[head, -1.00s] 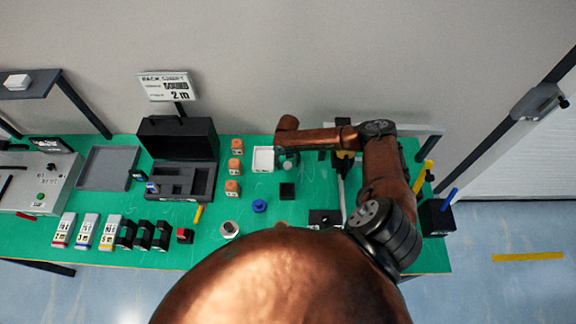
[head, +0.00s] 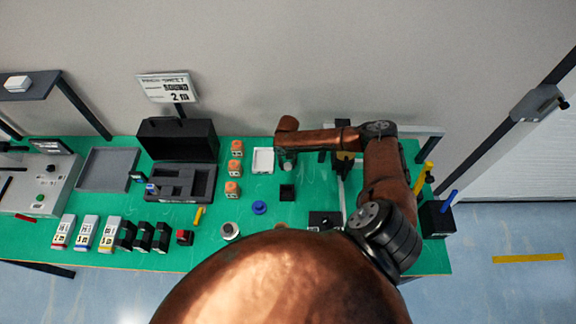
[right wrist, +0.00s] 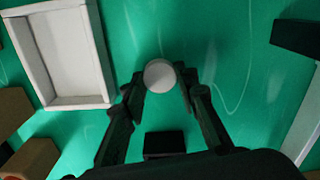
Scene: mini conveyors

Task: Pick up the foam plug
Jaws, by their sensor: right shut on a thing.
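The foam plug (right wrist: 160,76) is a small pale grey round piece, seen end-on in the right wrist view. My right gripper (right wrist: 160,88) has its two dark fingers on either side of the plug, shut on it near the fingertips. In the head view the right gripper (head: 287,163) hangs over the green table, just right of the white tray, and mostly hides the plug. I cannot tell whether the plug is clear of the table. My left gripper is not in view.
A small black block (head: 287,192) stands just in front of the gripper. A white tray (head: 263,160) is to its left, with several orange blocks (head: 233,167) beyond it. A blue ring-shaped piece (head: 259,208) lies nearer. An open black case (head: 180,197) stands farther left.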

